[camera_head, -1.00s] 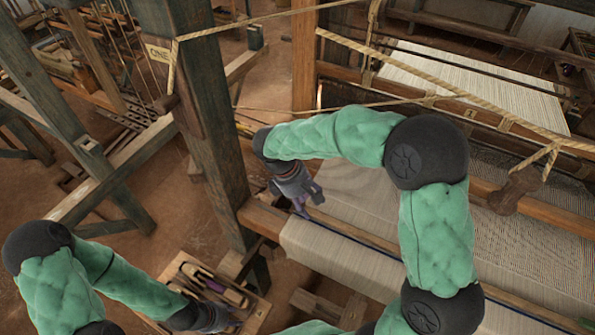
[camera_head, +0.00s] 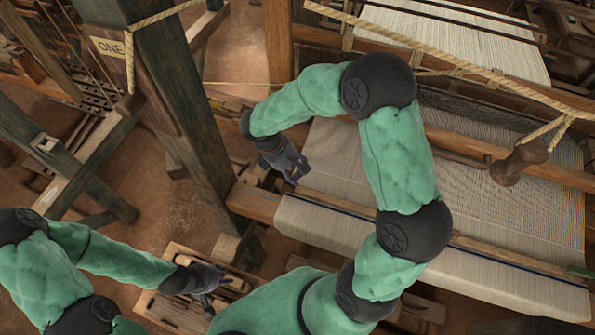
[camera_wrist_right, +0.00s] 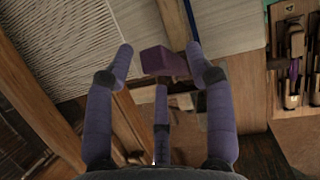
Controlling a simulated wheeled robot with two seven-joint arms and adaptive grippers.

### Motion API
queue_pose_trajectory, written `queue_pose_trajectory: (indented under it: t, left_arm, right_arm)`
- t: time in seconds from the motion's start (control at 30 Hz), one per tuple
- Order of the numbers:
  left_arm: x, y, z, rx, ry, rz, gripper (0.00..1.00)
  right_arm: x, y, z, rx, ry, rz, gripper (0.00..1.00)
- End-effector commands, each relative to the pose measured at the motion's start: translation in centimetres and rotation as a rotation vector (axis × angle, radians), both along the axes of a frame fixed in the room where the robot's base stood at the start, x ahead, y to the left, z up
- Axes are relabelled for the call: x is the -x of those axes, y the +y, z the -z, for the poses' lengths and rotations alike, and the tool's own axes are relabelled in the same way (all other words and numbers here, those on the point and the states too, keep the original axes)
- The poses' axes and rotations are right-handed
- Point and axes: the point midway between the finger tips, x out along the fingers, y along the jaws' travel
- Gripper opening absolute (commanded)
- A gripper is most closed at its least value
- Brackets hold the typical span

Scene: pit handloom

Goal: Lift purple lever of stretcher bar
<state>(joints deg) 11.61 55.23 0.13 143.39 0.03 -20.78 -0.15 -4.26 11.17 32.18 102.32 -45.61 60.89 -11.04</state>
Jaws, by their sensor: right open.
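The purple lever (camera_wrist_right: 165,62) shows as a dark purple block in the right wrist view, at the near end of the slim wooden stretcher bar (camera_wrist_right: 173,22). My right gripper (camera_wrist_right: 160,58) is open, with a finger on either side of the lever. I cannot tell whether a finger touches it. In the head view the right gripper (camera_head: 294,174) is over the left edge of the woven cloth, and the lever is not clear there. The stretcher bar (camera_head: 345,209) lies across the cloth. My left gripper (camera_head: 212,290) is at the lower left by a wooden tool tray; its fingers are unclear.
The pale cloth (camera_head: 335,238) covers the loom's front. A thick upright post (camera_head: 180,100) stands left of my right gripper. A rope (camera_head: 450,62) with a wooden peg (camera_head: 518,162) crosses at the upper right. The tool tray (camera_head: 152,304) sits at the lower left.

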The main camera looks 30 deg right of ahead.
Motion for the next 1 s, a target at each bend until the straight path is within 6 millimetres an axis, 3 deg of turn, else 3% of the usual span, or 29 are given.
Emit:
queue_pose_trajectory:
  t: [0.2,0.53,0.73,1.0]
  left_arm:
    - [0.1,0.0,-0.2,0.0,0.001,0.0,0.4]
    - [0.0,0.0,-0.2,0.0,0.001,0.0,0.4]
    - [0.0,0.0,-0.2,0.0,0.001,0.0,0.4]
    - [0.0,0.0,0.2,0.0,0.001,0.0,0.4]
  right_arm:
    - [0.3,-0.6,1.7,0.0,0.0,0.001,0.55]
    - [0.4,-0.7,1.9,0.0,0.0,0.001,0.55]
    - [0.4,-0.7,1.9,-0.001,-0.001,0.001,0.0]
    - [0.4,-0.8,2.0,-0.014,-0.018,0.002,0.0]
